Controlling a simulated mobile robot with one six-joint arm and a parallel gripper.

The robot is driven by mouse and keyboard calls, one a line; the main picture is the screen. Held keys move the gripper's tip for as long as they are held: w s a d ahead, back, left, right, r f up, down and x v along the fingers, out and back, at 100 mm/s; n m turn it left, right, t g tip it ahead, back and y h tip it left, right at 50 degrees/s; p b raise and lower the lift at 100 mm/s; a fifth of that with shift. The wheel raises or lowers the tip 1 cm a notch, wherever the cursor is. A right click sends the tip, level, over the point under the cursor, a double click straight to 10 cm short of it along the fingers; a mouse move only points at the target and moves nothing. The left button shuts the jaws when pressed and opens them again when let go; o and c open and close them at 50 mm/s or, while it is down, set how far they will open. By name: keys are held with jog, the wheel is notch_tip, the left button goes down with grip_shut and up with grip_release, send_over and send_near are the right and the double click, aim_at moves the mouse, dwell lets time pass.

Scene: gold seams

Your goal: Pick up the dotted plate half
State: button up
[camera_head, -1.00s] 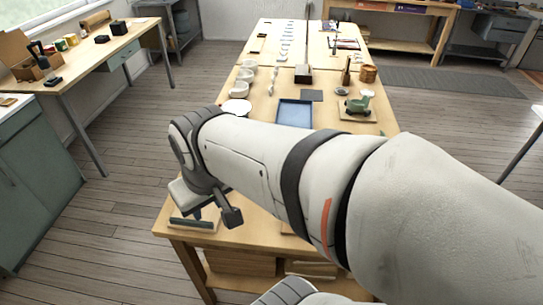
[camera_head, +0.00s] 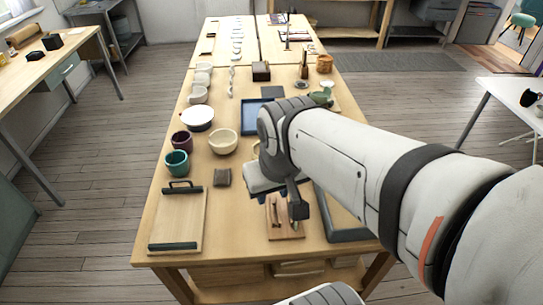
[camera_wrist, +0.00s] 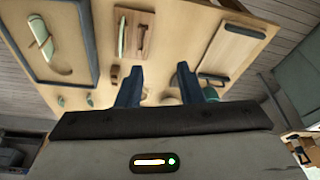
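I cannot pick out a dotted plate half for certain in either view. In the wrist view, a dark-rimmed tray (camera_wrist: 88,55) at the left holds a pale green piece (camera_wrist: 40,32) and a small tan piece; no dots can be made out on them. In the head view the same tray (camera_head: 350,236) is mostly hidden behind my arm. My gripper (camera_wrist: 158,84) is open and empty, its two blue fingers apart over the table. In the head view it hangs above a small wooden board (camera_head: 285,233).
The board carries slim tools. A wooden tray with dark handles (camera_head: 178,220) lies at the front left. A teal cup (camera_head: 177,163), a dark cup (camera_head: 182,141), a cream bowl (camera_head: 222,141) and a blue tray (camera_head: 257,117) stand farther back. The front middle table edge is clear.

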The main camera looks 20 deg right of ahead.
jog(key=w+d+f+m+g+b, duration=0.1)
jog(key=w+d+f+b, duration=0.2)
jog(key=f, duration=0.3)
jog(key=w+d+f+m+g+b, duration=0.1)
jog(key=w+d+f+b, duration=0.2)
jog(key=w+d+f, duration=0.1)
jog(key=w+d+f+m+g+b, duration=0.1)
jog(key=w+d+f+b, duration=0.2)
jog(key=f, duration=0.5)
jog(key=shift+w+d+f, duration=0.1)
jog(key=shift+w+d, duration=0.25)
jog(key=shift+d, duration=0.2)
jog(key=shift+w+d+f, duration=0.1)
jog(key=shift+w+d, duration=0.2)
jog(key=shift+d, duration=0.25)
jog(key=f, duration=0.6)
jog(key=shift+w+a+f, duration=0.15)
jog(key=shift+w+a, duration=0.2)
grip_shut()
